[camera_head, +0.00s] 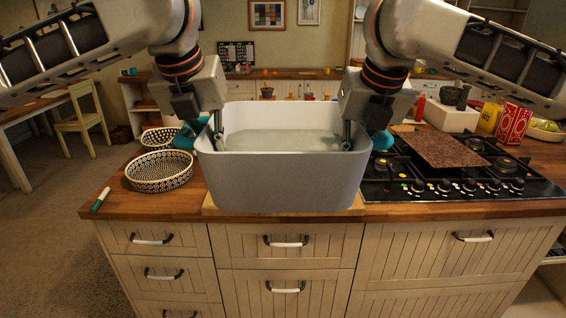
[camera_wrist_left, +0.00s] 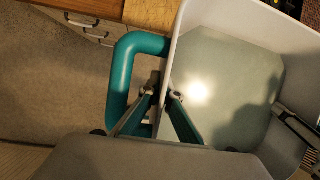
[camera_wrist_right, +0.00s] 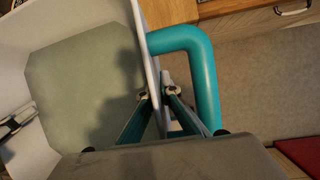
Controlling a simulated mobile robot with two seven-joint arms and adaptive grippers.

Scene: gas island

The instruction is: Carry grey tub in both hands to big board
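The grey tub (camera_head: 285,180) hangs level between my two grippers, with teal handles at its sides. Its inside looks empty. My left gripper (camera_wrist_left: 162,94) is shut on the tub's left wall, one finger inside and one outside, beside the teal handle (camera_wrist_left: 122,75). My right gripper (camera_wrist_right: 158,93) is shut on the right wall in the same way, beside the other handle (camera_wrist_right: 203,75). The big board (camera_head: 209,208) lies at the island's front edge, mostly hidden behind the tub. Both wrist views show floor beside the tub, so it is in front of the counter.
A black gas hob (camera_head: 440,187) with a brown slab (camera_head: 442,150) lies right of the board. Patterned baskets (camera_head: 160,172) and a green marker (camera_head: 100,199) are on the left. White drawers (camera_head: 290,243) face me below the counter.

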